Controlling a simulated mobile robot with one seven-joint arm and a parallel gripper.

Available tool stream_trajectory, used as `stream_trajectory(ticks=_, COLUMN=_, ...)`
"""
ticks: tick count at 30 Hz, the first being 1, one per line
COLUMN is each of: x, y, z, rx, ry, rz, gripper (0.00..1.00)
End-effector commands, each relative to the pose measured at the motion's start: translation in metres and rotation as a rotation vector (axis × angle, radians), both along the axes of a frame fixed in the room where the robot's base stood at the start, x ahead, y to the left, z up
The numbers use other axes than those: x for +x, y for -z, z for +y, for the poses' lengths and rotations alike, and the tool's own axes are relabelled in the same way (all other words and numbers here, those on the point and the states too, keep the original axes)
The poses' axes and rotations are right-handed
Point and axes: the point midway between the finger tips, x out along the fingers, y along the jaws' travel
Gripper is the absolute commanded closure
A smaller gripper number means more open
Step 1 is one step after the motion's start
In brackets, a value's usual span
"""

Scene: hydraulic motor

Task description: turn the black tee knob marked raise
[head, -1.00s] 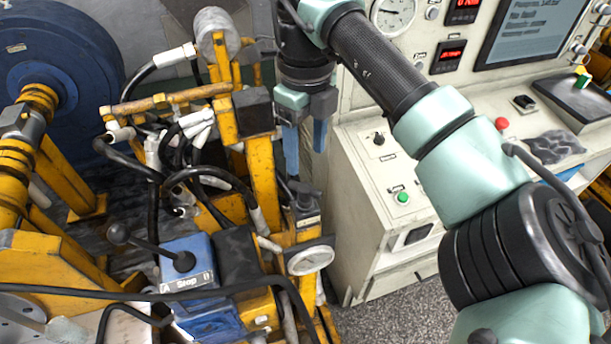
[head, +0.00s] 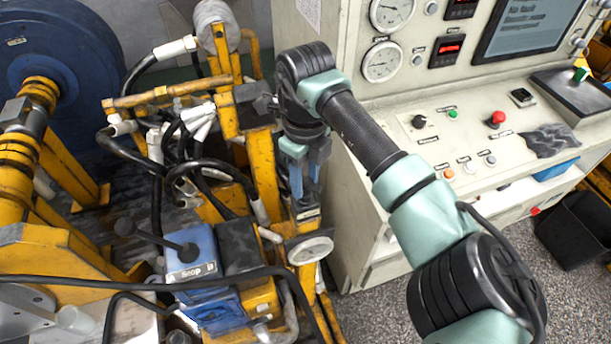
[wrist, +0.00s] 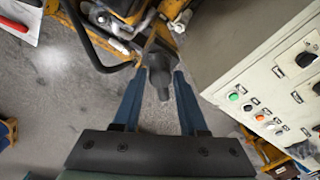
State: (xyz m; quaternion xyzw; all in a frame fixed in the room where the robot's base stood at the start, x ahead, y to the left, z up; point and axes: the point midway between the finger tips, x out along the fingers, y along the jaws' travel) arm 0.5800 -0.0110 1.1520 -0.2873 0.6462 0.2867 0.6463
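A dark tee-shaped knob (wrist: 160,76) shows in the wrist view, between and just past my fingertips. I take it for the black tee knob; no "raise" marking is readable on it. My gripper (wrist: 159,82) has its two blue fingers apart, one on each side of the knob, with a narrow gap seen on both sides. In the head view my gripper (head: 307,188) points down at the top of the yellow rig's front post, above a round white gauge (head: 311,250). There the fingers mostly hide the knob.
A blue box marked "Stop" (head: 190,270) with a black ball lever stands left of the gauge. Black hoses and yellow frame bars (head: 262,175) crowd the left side. The cream control console (head: 350,190) stands close on the right, with buttons and a red knob (head: 496,118).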

Motion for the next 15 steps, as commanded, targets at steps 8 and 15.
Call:
stream_trajectory(ticks=8, x=-0.0001, y=-0.0005, z=0.0001, rx=0.0, ry=0.0, rz=0.0, gripper=1.0)
stream_trajectory(ticks=15, x=0.0003, y=-0.0007, z=-0.0001, rx=0.0, ry=0.031, rz=0.0, gripper=1.0)
